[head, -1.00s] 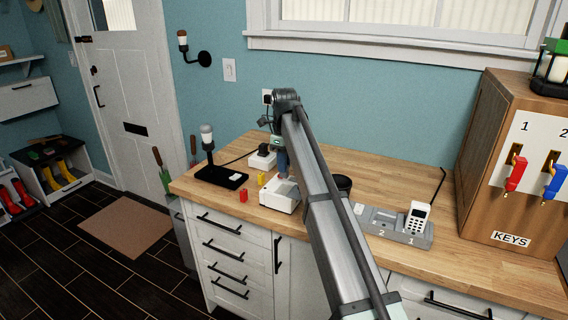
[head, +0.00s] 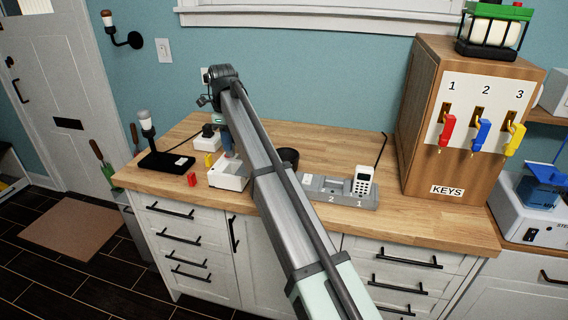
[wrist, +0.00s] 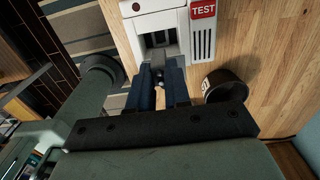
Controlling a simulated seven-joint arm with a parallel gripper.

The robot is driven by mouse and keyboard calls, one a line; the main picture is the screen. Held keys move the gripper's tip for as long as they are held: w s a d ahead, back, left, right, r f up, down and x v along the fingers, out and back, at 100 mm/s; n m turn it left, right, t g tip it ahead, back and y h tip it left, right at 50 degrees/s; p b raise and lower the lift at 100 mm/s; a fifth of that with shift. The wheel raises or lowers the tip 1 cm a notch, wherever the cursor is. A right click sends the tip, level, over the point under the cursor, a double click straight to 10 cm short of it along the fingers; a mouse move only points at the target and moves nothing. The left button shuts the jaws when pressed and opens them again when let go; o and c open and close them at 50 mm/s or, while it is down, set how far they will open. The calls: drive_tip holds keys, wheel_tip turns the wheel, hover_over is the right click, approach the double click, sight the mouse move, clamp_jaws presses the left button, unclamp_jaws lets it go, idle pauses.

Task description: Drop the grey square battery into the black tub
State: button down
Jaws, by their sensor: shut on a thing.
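My gripper (head: 228,152) points down over a white tester box (head: 229,182) on the wooden counter. In the wrist view my gripper (wrist: 160,80) has its dark blue fingers closed on a small dark grey piece (wrist: 158,74), which seems to be the grey square battery, mostly hidden by the fingers. It is right at the near end of the tester's open slot (wrist: 158,38); I cannot tell whether it is still partly inside. The black tub (head: 289,156) stands right of the tester, partly behind my arm. It is close right of my fingers in the wrist view (wrist: 228,88).
A red battery (head: 191,180) and a yellow one (head: 208,160) stand left of the tester. A black-based lamp (head: 165,161) is farther left. A grey dock (head: 312,183) with a white handset (head: 362,180) lies right of my arm. The key cabinet (head: 470,130) stands at right.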

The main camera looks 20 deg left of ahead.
drive_tip(key=w+d, duration=1.2)
drive_tip(key=d, duration=0.4)
drive_tip(key=shift+w+d, duration=0.3)
drive_tip(key=shift+w, duration=0.05)
drive_tip(key=shift+f, duration=0.2)
drive_tip(key=shift+f, duration=2.85)
drive_tip(key=c, duration=1)
unclamp_jaws()
